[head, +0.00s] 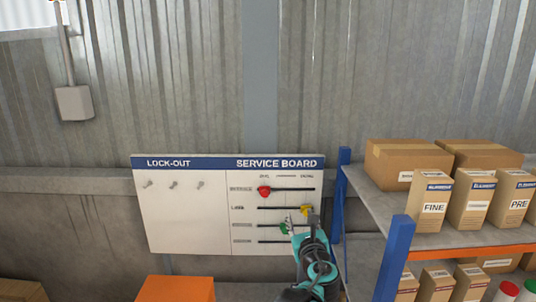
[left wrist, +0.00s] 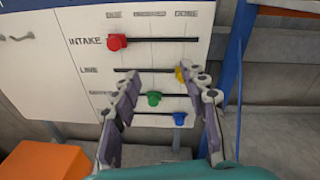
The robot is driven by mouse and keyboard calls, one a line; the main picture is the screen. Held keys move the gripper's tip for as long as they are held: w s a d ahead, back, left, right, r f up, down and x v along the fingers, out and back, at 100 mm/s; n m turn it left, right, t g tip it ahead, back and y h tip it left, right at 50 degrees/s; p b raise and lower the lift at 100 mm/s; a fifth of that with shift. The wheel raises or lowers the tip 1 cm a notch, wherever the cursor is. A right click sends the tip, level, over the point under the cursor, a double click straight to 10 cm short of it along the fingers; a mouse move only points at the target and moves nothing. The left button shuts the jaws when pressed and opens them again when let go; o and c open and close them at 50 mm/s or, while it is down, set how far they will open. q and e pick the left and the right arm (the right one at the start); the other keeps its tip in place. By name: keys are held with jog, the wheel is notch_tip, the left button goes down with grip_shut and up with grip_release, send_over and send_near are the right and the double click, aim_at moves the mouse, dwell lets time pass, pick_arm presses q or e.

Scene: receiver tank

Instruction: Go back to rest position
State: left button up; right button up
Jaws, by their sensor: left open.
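My left gripper (head: 298,217) is in front of the lower right part of the service board (head: 190,225). It is open, with its fingers apart in the left wrist view (left wrist: 166,76) and nothing seen held between them. The red knob (left wrist: 117,42) is at the left end of the INTAKE slot. The yellow knob (left wrist: 180,74) is toward the right end of the LINE slot, partly behind a finger; I cannot tell if they touch. The green knob (left wrist: 153,99) and blue knob (left wrist: 179,119) show between the fingers. My right gripper is out of view.
A shelf with a blue post (head: 394,262) stands close to the right of my left arm, holding cartons (head: 433,200). An orange box (head: 176,289) is below the board, to the left. Empty pegs (head: 173,184) stick out under LOCK-OUT. A corrugated wall rises behind.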

pick_arm(q)
jog(key=s+a+f+n+g+y+b, duration=0.1)
jog(key=s+a+f+n+g+b, duration=0.1)
jog(key=s+a+f+n+b, duration=0.45)
jog(key=s+a+f+n+g+y+b, duration=0.1)
jog(key=s+a+f+n+g, duration=0.15)
jog(key=a+f+n, duration=0.55)
jog(key=s+a+f+n+g+b, duration=0.2)
jog(key=s+a+f+n+b, duration=0.25)
jog(key=a, duration=0.55)
jog(key=s+a+f+n+g+h+b, duration=0.1)
jog(key=s+f+n+g+b, duration=0.1)
jog(key=s+f+n+b, duration=0.2)
jog(key=s+a+f+n+g+h+b, duration=0.1)
jog(key=s+f+n+b, duration=0.3)
jog(key=s+f+n, duration=0.6)
jog(key=s+f+h, duration=0.1)
jog(key=s+f, duration=0.4)
jog(key=f, duration=0.1)
jog(key=shift+s+a+f+g, duration=0.25)
jog(key=shift+s+a+g, duration=0.1)
